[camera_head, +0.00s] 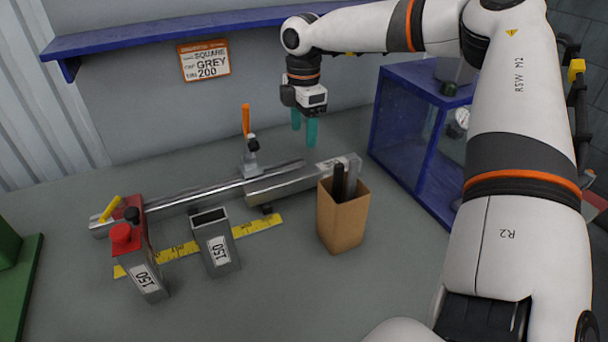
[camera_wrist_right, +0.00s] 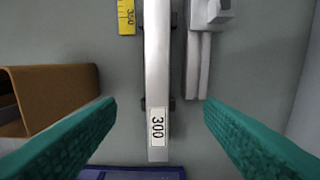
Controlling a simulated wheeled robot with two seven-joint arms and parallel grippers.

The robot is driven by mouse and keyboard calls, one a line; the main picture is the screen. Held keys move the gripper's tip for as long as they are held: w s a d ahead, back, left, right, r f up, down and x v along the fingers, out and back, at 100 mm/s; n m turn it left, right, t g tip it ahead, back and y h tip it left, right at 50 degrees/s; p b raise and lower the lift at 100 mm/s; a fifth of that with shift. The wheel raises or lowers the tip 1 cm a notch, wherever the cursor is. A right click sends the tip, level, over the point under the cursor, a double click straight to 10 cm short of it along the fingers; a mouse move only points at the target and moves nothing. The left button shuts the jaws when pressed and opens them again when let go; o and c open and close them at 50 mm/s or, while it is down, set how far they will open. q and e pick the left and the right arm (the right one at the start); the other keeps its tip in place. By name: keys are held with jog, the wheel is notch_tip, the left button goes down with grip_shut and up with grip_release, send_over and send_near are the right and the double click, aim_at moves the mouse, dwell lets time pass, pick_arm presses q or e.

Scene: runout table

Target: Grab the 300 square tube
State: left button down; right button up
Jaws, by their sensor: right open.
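The 300 square tube (camera_head: 287,186) is a long, light grey metal bar lying along the back of the table, with a white label at its right end. In the right wrist view the tube (camera_wrist_right: 158,60) runs down the middle, and its "300" label is near the lower end. My right gripper (camera_head: 304,132) is open and empty, hanging fingers-down above the tube's labelled end. In the wrist view its teal fingers (camera_wrist_right: 160,106) are on either side of the tube, apart from it. My left gripper is not in view.
A brown box (camera_head: 341,222) with dark pieces stands in front of the tube's right end. A clamp with an orange handle (camera_head: 246,122) is behind it. Two upright tubes labelled 150 (camera_head: 219,255) (camera_head: 147,281) and a yellow ruler (camera_head: 262,225) are in front. A blue-framed cabinet (camera_head: 411,130) stands right.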

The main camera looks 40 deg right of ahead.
send_over(305, 172)
jog(key=f, duration=0.7)
jog(key=shift+w+f, duration=0.15)
jog(key=shift+w, duration=0.2)
jog(key=f, duration=0.1)
jog(key=f+p, duration=0.1)
jog(key=f, duration=0.2)
jog(key=shift+s+f, duration=0.15)
jog(key=shift+s, duration=0.25)
jog(key=shift+w+f, duration=0.1)
jog(key=shift+f, duration=0.35)
jog(key=c, duration=1.3)
jog(key=shift+r, duration=0.1)
